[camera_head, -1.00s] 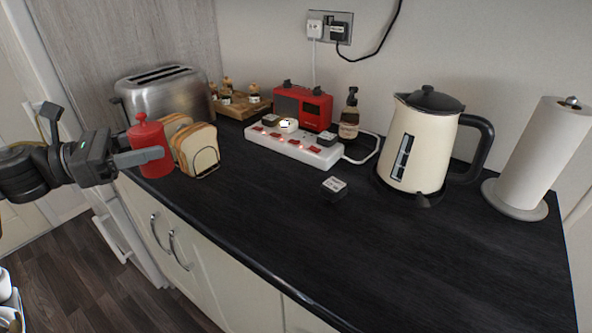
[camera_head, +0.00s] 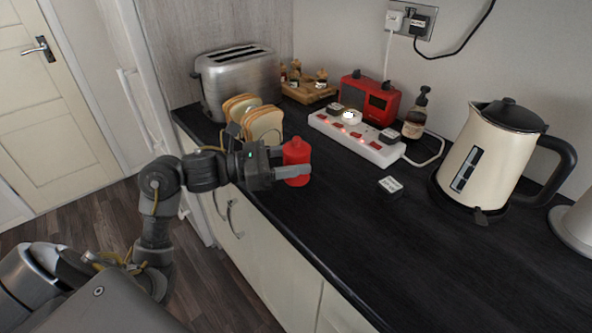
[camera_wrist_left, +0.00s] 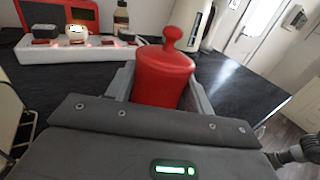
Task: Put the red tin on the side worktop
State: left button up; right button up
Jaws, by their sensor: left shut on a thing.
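The red tin (camera_head: 297,152) has a knobbed lid and is upright at the front edge of the dark worktop (camera_head: 330,210), in front of the toast rack. My left gripper (camera_head: 293,172) comes in from the left and is shut on the tin. In the left wrist view the tin (camera_wrist_left: 163,78) stands between the two fingers, and its lower part is hidden by the gripper body. I cannot tell whether its base touches the worktop. My right gripper is not in view.
A toast rack with bread (camera_head: 263,124) and a toaster (camera_head: 238,80) stand behind the tin. The front middle worktop is clear.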

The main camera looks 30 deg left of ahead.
pick_arm(q)
jog(key=shift+w+d+f, duration=0.15)
jog(key=shift+d+f, duration=0.1)
jog(key=shift+f, duration=0.1)
notch_tip(320, 180, down, 2)
jog(key=shift+f+p, duration=0.15)
jog(key=shift+p, duration=0.35)
jog(key=shift+f, duration=0.35)
jog(key=shift+f, duration=0.1)
jog(key=o, duration=0.6)
jog(key=shift+c, duration=0.2)
jog(key=o, duration=0.4)
